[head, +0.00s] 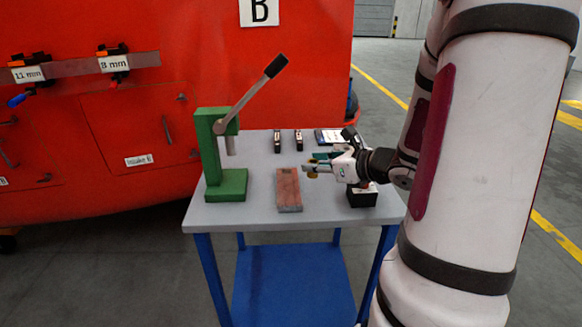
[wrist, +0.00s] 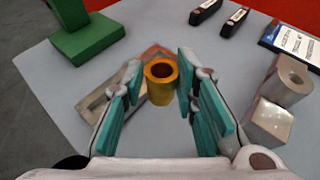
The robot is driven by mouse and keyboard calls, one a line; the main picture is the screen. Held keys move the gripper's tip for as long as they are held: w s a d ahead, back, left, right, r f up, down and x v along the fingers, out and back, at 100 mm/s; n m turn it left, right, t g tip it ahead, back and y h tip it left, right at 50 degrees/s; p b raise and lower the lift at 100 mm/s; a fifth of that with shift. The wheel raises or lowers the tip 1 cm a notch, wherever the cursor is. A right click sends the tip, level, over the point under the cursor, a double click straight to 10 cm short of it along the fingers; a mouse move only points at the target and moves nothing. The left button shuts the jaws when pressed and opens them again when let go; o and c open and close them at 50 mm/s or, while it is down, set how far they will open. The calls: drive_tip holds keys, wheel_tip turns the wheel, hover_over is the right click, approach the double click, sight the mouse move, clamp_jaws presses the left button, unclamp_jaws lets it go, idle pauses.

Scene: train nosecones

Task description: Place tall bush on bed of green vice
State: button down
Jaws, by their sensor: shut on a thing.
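A gold, hollow cylindrical bush (wrist: 161,88) is between the teal fingertips of my gripper (wrist: 163,85), upright with its open bore facing the wrist camera. In the head view my gripper (head: 308,171) is over the right-centre of the table, just right of the reddish block, and the bush shows only as a small gold spot (head: 312,176). The green vice (head: 209,150) stands on the table's left, with a lever raised to the right, a grey ram and a flat green bed (head: 227,187). The bed shows empty. The green base (wrist: 88,38) also shows at the wrist view's upper left.
A reddish-brown block (head: 288,187) lies between the vice and my gripper. A black box (head: 362,196) is below my gripper. A grey bush (wrist: 292,76) and metal block (wrist: 269,121) stand at right. Two small black items (head: 277,142) (head: 298,141) lie at the back.

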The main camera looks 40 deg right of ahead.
drive_tip(key=w+d, duration=0.1)
drive_tip(key=w, duration=0.4)
drive_tip(key=w+d+f, duration=0.1)
drive_tip(key=w+d, duration=0.1)
drive_tip(key=w, duration=0.2)
drive_tip(key=w+d, duration=0.2)
drive_tip(key=w, duration=0.3)
drive_tip(key=shift+w+d+f+b, duration=0.2)
drive_tip(key=shift+w+f+b, duration=0.05)
drive_tip(key=shift+w+b, duration=0.1)
drive_tip(key=shift+f+b, duration=0.4)
drive_tip(key=shift+f, duration=1.3)
drive_tip(key=shift+f, duration=0.15)
drive_tip(key=c, duration=1.3)
unclamp_jaws()
